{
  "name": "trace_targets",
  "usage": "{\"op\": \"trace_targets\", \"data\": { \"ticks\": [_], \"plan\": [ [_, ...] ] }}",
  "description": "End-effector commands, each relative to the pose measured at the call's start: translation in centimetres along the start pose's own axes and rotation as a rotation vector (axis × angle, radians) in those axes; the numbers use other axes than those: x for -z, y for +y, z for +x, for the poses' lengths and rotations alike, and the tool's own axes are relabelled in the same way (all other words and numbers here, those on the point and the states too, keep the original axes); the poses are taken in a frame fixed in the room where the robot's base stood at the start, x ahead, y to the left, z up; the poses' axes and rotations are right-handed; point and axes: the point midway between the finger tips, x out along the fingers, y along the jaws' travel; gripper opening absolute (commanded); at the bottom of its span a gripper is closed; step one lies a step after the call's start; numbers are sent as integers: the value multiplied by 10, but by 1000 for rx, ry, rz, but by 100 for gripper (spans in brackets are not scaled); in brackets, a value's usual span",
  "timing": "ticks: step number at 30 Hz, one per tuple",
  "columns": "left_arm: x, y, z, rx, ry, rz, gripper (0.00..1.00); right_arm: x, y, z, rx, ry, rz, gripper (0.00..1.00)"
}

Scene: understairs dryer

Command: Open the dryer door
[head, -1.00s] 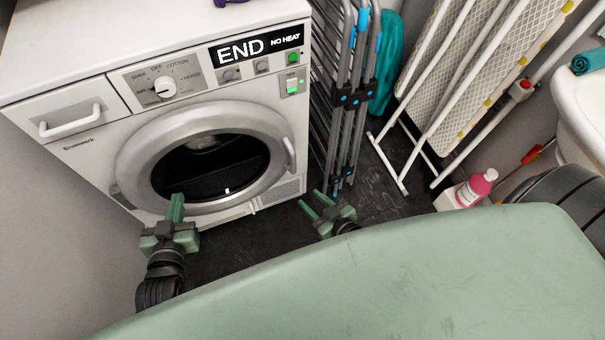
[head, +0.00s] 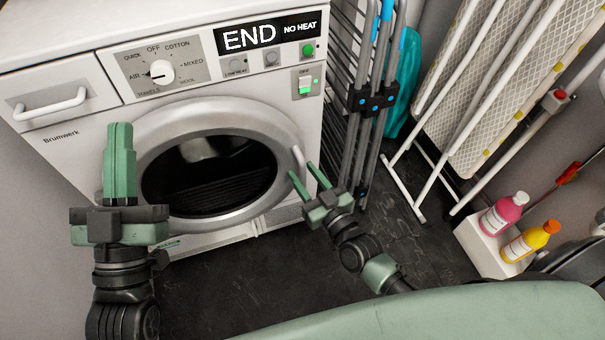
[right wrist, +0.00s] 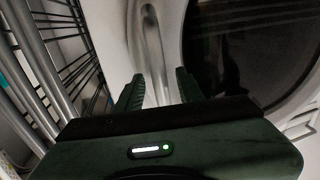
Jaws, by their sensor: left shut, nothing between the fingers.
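The white dryer (head: 75,155) stands at the left, its display reading END, NO HEAT. Its round door (head: 160,135) has a grey ring and dark glass and looks shut. The door handle (head: 299,160) is a pale upright bar on the ring's right side; it also shows in the right wrist view (right wrist: 151,40). My right gripper (head: 306,176) is open at the handle's lower end; in the wrist view its fingers point toward the handle, and I cannot tell whether they touch it. My left gripper (head: 120,125) is shut and empty, in front of the door's left side.
A folded drying rack (head: 372,110) stands close to the dryer's right side. An ironing board (head: 480,90) leans further right. A white caddy (head: 482,245) holds a pink bottle (head: 503,213) and a yellow bottle (head: 530,242). Dark floor (head: 250,275) lies clear before the dryer.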

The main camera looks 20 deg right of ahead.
Motion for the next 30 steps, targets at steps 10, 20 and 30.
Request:
{"op": "trace_targets", "data": {
  "ticks": [10,20,30],
  "plan": [
    [13,2,-1,-3,71,-3,0,0,0,11,0,-1,-1,38],
    [13,1,-1,-3,69,-3,0,0,0,10,0,-1,-1,0],
    [13,1,-1,-2,69,-2,0,0,0,10,0,-1,-1,0]
  ]
}}
